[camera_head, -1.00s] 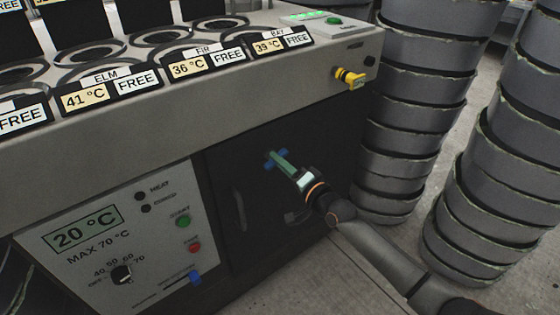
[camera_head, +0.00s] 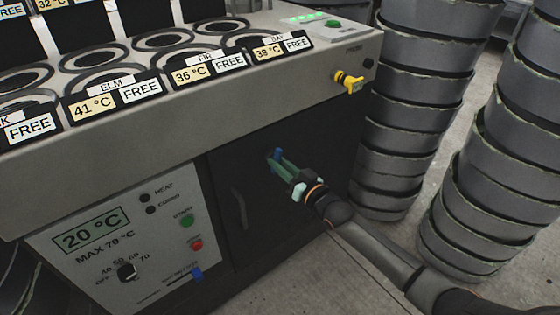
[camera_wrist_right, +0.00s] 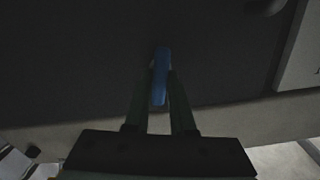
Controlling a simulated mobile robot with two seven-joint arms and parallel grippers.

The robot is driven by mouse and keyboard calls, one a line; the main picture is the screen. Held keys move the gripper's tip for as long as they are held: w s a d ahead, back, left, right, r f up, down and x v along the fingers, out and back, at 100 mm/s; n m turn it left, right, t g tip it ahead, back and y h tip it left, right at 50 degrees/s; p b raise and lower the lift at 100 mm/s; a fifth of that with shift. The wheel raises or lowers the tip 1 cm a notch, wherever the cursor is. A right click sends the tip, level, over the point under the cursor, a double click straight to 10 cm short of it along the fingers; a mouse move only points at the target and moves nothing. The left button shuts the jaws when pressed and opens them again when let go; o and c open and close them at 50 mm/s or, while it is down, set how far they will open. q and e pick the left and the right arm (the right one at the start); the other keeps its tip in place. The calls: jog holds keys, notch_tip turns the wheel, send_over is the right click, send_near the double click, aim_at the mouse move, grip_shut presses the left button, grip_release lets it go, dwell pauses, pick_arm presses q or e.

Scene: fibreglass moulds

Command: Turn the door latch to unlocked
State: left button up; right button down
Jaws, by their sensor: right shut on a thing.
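The door latch (camera_head: 277,153) is a small blue lever on the dark cabinet door (camera_head: 232,190). My right gripper (camera_head: 281,162) reaches it from the lower right in the head view, with green fingers closed on the lever. In the head view the lever now looks roughly upright, partly hidden by the fingers. In the right wrist view the blue latch (camera_wrist_right: 161,70) stands between the two fingertips (camera_wrist_right: 160,88), in line with the fingers. My left gripper is not in view.
A door handle (camera_head: 240,208) is left of the latch. A control panel (camera_head: 120,250) with a dial and buttons is further left. A yellow valve (camera_head: 349,82) sits above right. Stacked grey moulds (camera_head: 415,110) stand close on the right, beside my arm.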

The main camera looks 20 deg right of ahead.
jog(key=shift+n+p, duration=0.3)
jog(key=shift+n, duration=1.2)
jog(key=c, duration=0.8)
grip_release()
jog(key=shift+o, duration=0.2)
jog(key=p+v, duration=0.2)
jog(key=v, duration=1)
jog(key=shift+s, duration=0.2)
